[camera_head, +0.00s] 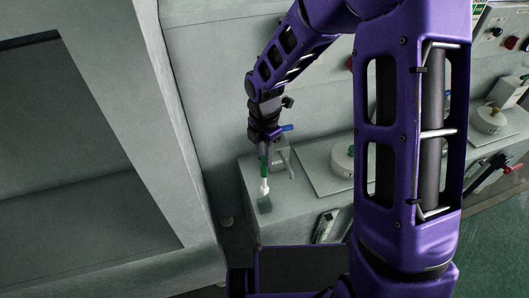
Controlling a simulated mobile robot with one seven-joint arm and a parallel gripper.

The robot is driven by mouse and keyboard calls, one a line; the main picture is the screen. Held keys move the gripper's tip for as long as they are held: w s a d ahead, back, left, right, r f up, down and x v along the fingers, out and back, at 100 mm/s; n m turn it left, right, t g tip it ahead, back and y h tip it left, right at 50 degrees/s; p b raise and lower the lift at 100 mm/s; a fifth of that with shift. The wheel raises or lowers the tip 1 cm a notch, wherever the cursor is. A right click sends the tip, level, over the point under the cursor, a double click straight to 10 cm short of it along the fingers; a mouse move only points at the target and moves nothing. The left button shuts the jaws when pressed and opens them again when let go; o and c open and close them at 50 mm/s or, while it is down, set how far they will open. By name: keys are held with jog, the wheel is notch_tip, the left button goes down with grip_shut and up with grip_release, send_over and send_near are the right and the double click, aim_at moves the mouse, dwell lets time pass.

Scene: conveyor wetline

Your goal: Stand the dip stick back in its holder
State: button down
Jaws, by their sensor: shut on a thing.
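My gripper (265,145) is at the end of my purple arm, above a grey ledge in the middle of the view. It is shut on a slim stick, which looks like the dip stick (264,187), with a green upper part and a white lower end. The stick points downward, roughly upright in the picture. Below its white end is a small dark square patch (265,205) on the ledge; I cannot tell whether this is the holder, an opening or a shadow. A grey block (281,157) stands just behind the gripper. The fingertips are too small to make out clearly.
The grey ledge (243,175) ends in a front edge. A round white lid (343,158) sits on a plate to the right, partly behind my arm. Another lid (490,119) and a red-handled lever (491,166) are farther right. A big framed opening (75,150) fills the left.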

aim_at(265, 177)
jog(key=shift+f+b, duration=2.8)
jog(key=shift+f, duration=1.6)
jog(key=shift+f+b, duration=0.4)
jog(key=shift+f, duration=0.2)
jog(key=c, duration=0.6)
grip_release()
notch_tip(265, 177, up, 18)
jog(key=p, duration=0.3)
jog(key=shift+f+p, duration=0.25)
jog(key=shift+p, duration=0.05)
